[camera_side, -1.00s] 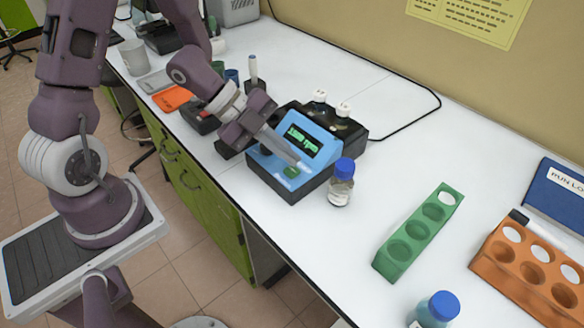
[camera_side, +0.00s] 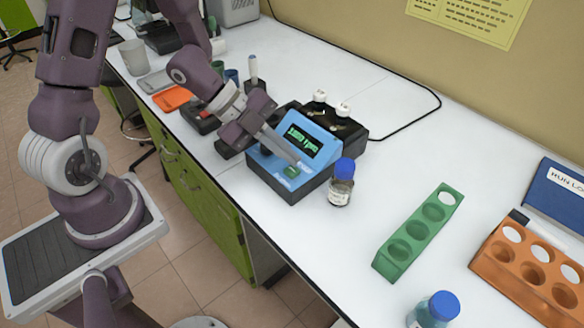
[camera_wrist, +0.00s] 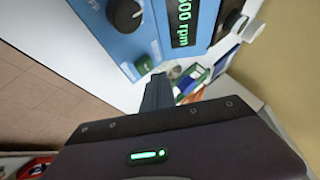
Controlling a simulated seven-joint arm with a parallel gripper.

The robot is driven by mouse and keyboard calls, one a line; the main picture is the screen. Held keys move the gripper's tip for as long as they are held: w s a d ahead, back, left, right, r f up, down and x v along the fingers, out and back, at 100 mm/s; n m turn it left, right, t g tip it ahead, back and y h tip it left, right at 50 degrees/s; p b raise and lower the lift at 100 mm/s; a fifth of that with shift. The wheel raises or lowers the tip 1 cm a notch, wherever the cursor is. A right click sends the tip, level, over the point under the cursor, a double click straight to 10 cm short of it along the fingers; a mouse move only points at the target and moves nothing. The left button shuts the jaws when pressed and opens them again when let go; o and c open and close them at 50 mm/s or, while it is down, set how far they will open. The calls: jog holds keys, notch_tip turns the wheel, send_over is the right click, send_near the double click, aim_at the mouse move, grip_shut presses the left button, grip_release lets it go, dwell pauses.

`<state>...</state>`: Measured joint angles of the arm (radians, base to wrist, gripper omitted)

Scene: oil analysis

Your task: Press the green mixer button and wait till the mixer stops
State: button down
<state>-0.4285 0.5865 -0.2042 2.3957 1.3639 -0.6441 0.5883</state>
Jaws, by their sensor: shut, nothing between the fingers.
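The blue mixer (camera_side: 264,168) stands on the bench with its green-lit display (camera_side: 301,142) on. In the wrist view the part of the display (camera_wrist: 185,20) in sight ends in "00 rpm". The green button (camera_side: 291,172) is on the mixer's front panel, and it also shows in the wrist view (camera_wrist: 143,65). My gripper (camera_side: 297,162) is shut and empty, with its fingertips close over the panel by the button. In the wrist view the fingertips (camera_wrist: 157,82) are just beside the button. I cannot tell whether they touch it.
A blue-capped vial (camera_side: 341,189) stands close to the mixer's right side. A green rack (camera_side: 414,239), an orange rack (camera_side: 510,262) and another blue-capped bottle (camera_side: 433,310) are further right. Bench between them is clear.

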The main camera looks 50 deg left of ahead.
aim_at(287, 169)
jog(key=shift+f, duration=0.15)
dwell(0.6)
jog(key=shift+f, duration=0.3)
jog(key=shift+f, duration=0.45)
dwell(0.6)
jog(key=shift+r, duration=0.9)
jog(key=shift+r, duration=2.5)
